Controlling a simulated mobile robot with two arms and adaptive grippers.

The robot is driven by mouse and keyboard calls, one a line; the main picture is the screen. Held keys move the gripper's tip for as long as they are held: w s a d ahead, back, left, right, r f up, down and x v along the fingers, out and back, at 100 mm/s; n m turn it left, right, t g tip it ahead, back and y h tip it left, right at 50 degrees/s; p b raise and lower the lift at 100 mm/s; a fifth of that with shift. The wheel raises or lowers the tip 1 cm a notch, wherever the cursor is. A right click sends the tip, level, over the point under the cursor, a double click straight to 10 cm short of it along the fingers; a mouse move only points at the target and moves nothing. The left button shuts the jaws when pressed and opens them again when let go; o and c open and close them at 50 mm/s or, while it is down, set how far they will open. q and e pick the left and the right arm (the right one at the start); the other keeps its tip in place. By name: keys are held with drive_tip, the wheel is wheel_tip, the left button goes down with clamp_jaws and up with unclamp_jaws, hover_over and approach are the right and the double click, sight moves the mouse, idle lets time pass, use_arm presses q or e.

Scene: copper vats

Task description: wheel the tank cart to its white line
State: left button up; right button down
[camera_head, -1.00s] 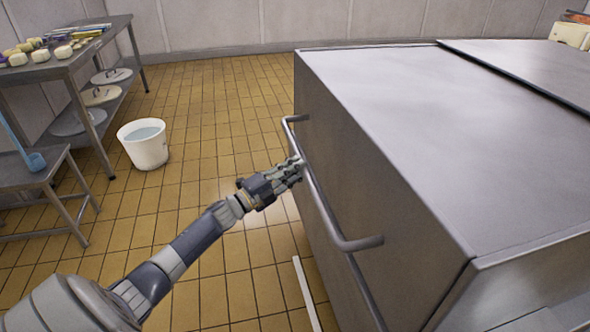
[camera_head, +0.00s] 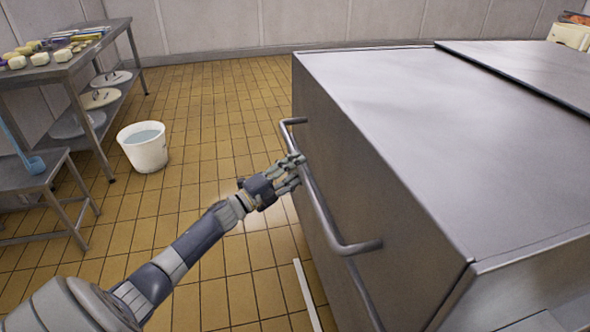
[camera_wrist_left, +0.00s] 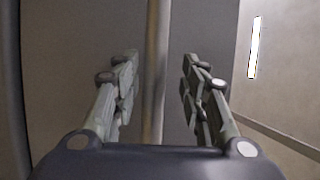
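The tank cart (camera_head: 400,190) is a large grey metal box on the right of the head view, with a tubular push handle (camera_head: 322,205) along its left side. A white line (camera_head: 307,294) lies on the floor beside the cart's near left side; the cart may hide part of it. My left gripper (camera_head: 291,170) is at the handle. In the left wrist view, the handle bar (camera_wrist_left: 156,75) runs upright between its two fingers (camera_wrist_left: 158,88), with a gap on each side, so the gripper is open around the bar. My right gripper is not in view.
A white bucket of water (camera_head: 144,147) stands on the tiled floor left of the cart. A steel table (camera_head: 75,62) and a lower stand (camera_head: 40,180) are at the left. A wall closes the back.

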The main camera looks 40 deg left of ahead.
use_arm(q)
drive_tip(key=v, duration=1.2)
drive_tip(key=shift+d, duration=0.1)
